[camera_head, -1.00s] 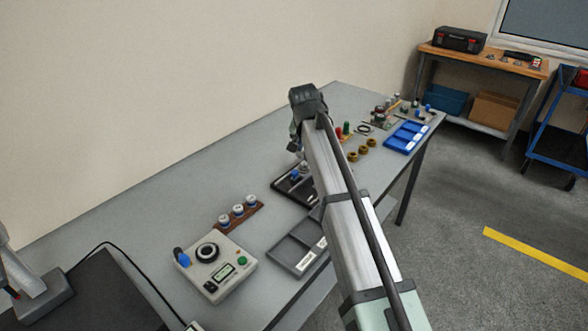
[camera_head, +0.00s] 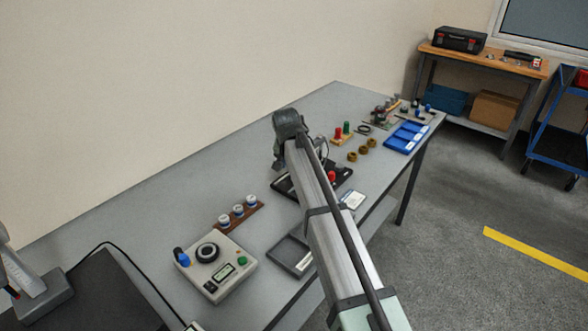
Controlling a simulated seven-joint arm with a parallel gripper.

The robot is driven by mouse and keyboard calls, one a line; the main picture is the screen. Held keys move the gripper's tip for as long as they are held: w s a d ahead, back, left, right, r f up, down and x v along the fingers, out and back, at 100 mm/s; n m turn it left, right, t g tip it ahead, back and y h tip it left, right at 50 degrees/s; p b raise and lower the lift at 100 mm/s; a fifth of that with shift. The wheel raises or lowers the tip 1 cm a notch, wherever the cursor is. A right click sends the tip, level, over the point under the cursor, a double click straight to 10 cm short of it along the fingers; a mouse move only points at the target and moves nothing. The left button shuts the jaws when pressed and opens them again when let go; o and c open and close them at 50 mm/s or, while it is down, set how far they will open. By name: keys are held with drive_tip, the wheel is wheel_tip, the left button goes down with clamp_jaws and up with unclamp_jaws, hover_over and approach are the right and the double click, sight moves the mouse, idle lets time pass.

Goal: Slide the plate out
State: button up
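A flat black base (camera_head: 283,185) lies on the grey bench, mostly hidden under my arm; a red knob (camera_head: 332,176) shows at its right part. I cannot tell which part of it is the plate. My gripper (camera_head: 279,163) is above the far left part of this base, pointing down. Its fingers are small and dark here, so I cannot tell whether they are open or hold anything, or whether they touch the base.
A grey control box (camera_head: 215,265), a brown rack with white-and-blue pieces (camera_head: 238,211) and a grey tray (camera_head: 285,254) stand nearer. A small pale panel (camera_head: 352,199) lies right of my arm. Brass rings (camera_head: 363,149) and a blue tray (camera_head: 406,137) lie farther right.

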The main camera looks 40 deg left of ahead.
drive_tip(key=shift+x, duration=1.9)
drive_tip(key=shift+c, duration=0.5)
clamp_jaws()
drive_tip(key=s, duration=0.9)
drive_tip(key=shift+s, duration=0.2)
drive_tip(key=shift+c, duration=0.9)
unclamp_jaws()
drive_tip(key=shift+s, duration=0.15)
drive_tip(key=shift+o, duration=1.4)
